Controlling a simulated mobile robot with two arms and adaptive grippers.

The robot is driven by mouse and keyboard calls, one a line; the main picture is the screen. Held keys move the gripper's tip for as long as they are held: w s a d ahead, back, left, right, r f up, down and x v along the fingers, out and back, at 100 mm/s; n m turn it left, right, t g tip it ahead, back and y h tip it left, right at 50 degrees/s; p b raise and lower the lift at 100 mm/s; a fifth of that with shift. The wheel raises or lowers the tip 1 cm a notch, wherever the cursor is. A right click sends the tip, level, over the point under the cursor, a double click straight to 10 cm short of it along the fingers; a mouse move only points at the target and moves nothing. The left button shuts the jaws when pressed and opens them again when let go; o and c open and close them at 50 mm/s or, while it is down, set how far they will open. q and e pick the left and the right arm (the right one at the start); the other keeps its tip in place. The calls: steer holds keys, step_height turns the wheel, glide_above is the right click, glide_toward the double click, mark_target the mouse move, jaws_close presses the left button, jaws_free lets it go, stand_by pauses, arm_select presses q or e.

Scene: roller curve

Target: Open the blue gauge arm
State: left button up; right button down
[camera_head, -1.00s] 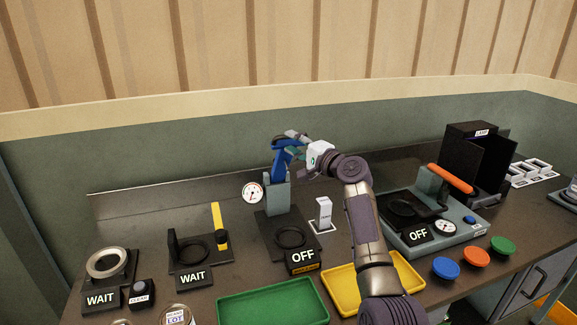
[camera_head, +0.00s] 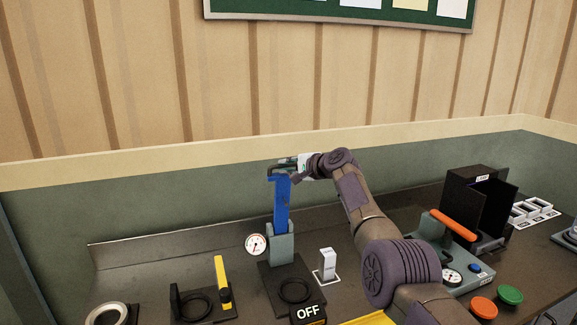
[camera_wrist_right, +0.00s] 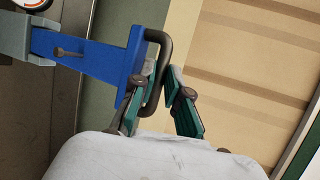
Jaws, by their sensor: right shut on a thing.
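The blue gauge arm (camera_head: 282,206) stands nearly upright on its grey post (camera_head: 281,243) in the head view. In the right wrist view the blue arm (camera_wrist_right: 85,62) ends in a dark bar handle (camera_wrist_right: 163,50). My right gripper (camera_head: 277,170) is at the top of the blue arm. Its green fingers, seen in the right wrist view (camera_wrist_right: 157,92), are closed around the handle. A round white dial (camera_head: 256,244) sits left of the post. A black ring (camera_head: 295,291) lies on the base below. My left gripper is not in view.
A black OFF sign (camera_head: 308,311) stands in front of the gauge base. A white switch block (camera_head: 327,263) is to its right. A yellow upright (camera_head: 222,280) stands to the left. A station with an orange handle (camera_head: 453,226) is at right. Space above the arm is clear.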

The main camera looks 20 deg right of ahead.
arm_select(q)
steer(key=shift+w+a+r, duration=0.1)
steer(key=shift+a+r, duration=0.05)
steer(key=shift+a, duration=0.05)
arm_select(e)
steer(key=shift+w+a+f+g, duration=0.1)
steer(key=shift+f+g, duration=0.05)
steer(key=shift+f, duration=0.25)
steer(key=shift+w+a+f+g, duration=0.1)
steer(key=shift+f+g, duration=0.05)
steer(key=shift+f, duration=0.2)
steer(key=c, duration=1.2)
jaws_free()
steer(key=shift+w+f, duration=0.1)
steer(key=shift+w, duration=0.15)
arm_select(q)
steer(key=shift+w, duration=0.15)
arm_select(e)
steer(key=v, duration=1.2)
steer(key=shift+r, duration=0.2)
